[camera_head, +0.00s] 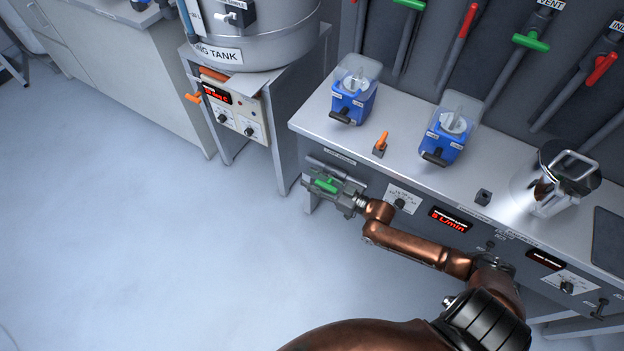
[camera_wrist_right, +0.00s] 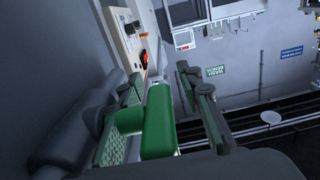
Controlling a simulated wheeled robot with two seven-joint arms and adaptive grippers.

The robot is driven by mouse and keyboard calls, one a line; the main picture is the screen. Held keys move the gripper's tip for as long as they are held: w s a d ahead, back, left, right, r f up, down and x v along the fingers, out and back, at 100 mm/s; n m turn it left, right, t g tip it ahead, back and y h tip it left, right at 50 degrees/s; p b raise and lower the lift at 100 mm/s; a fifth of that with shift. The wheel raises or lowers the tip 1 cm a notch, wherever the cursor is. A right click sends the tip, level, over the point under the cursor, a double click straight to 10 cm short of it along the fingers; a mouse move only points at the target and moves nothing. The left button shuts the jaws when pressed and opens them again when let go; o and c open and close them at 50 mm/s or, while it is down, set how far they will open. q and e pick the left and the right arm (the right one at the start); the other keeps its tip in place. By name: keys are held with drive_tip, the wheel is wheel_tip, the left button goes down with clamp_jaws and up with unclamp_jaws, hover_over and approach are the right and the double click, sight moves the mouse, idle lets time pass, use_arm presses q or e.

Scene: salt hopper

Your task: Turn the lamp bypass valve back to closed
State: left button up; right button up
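A green valve handle (camera_head: 326,185) is at the left end of the bench front, below a small label too small to read. My right gripper (camera_head: 331,179) is at this handle, and its grey fingers partly hide the valve body. In the right wrist view the green handle (camera_wrist_right: 158,122) lies between the two fingers of my right gripper (camera_wrist_right: 160,82). The fingers are apart, with a visible gap on the handle's right side. The handle is close to the left finger; I cannot tell whether they touch. My left gripper is not in view.
The bench top (camera_head: 400,178) holds two blue units (camera_head: 352,105), an orange-tipped lever (camera_head: 381,142) and a metal jug (camera_head: 550,190). A large tank (camera_head: 265,45) on a stand is at upper left. Red and green valve handles line the back wall.

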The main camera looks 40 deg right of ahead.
drive_tip(key=shift+c, duration=0.6)
clamp_jaws()
